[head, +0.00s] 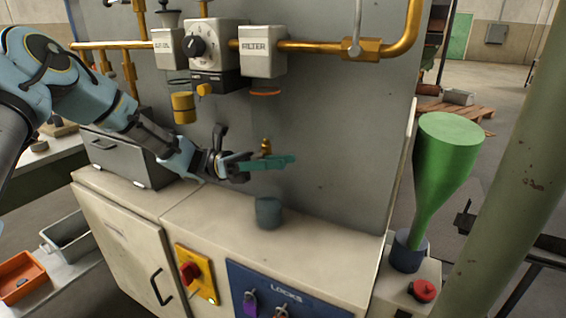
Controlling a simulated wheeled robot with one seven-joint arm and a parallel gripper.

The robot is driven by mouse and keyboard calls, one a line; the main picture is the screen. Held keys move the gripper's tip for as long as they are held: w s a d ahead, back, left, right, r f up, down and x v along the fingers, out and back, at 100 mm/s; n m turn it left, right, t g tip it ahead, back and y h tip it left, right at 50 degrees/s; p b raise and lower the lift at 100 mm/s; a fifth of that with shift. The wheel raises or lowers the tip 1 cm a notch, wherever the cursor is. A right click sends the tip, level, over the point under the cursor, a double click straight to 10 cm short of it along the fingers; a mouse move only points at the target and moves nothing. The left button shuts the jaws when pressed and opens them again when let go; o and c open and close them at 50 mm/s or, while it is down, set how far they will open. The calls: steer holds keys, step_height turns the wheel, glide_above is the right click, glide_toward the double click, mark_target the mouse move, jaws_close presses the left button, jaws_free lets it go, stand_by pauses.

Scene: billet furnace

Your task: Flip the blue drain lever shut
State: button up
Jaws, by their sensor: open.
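My gripper (262,164) is at the end of my arm, which reaches in from the left in front of the grey panel. It is open, close to a small brass fitting (265,146) on the panel. A long teal piece (280,161) lies across the gripper's end, just below the fitting. I cannot tell whether it is a gripper finger or the blue drain lever, nor whether they touch. No other blue lever can be made out; the gripper may cover it. A dark grey-blue cup (268,212) stands on the cabinet top below.
Above are a FILTER box (262,51), a dial unit (209,45) and brass pipes (326,47). A yellow bowl (184,108) hangs near my arm. A grey metal box (124,155) stands left on the cabinet. A green funnel (446,160) stands right. The cabinet top right of the cup is clear.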

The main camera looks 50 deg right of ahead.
steer(key=b+v, duration=0.1)
steer(key=v, duration=0.8)
steer(key=shift+w, duration=0.15)
steer(key=shift+a, duration=0.1)
steer(key=w+a+f+m+t+y+p, duration=0.1)
steer(key=w+a+f+t+p, duration=0.1)
steer(key=a+t, duration=0.6)
steer(key=w+a+f+m+t+y+p, duration=0.1)
steer(key=w+a+f+t+y+p, duration=0.2)
steer(key=a, duration=0.9)
steer(key=w+a+r+m+t, duration=0.1)
steer(key=a+r+t, duration=0.1)
steer(key=a, duration=0.6)
steer(key=w+a+r+m+t+y+p, duration=0.1)
steer(key=a+r+m+t, duration=0.1)
steer(key=a+t, duration=0.3)
steer(key=w+a+r+m+t+y+p, duration=0.1)
steer(key=a+r+m+t, duration=0.1)
steer(key=a, duration=0.8)
steer(key=shift+a+r+t, duration=0.15)
steer(key=shift+a+t, duration=0.2)
steer(key=shift+t, duration=0.55)
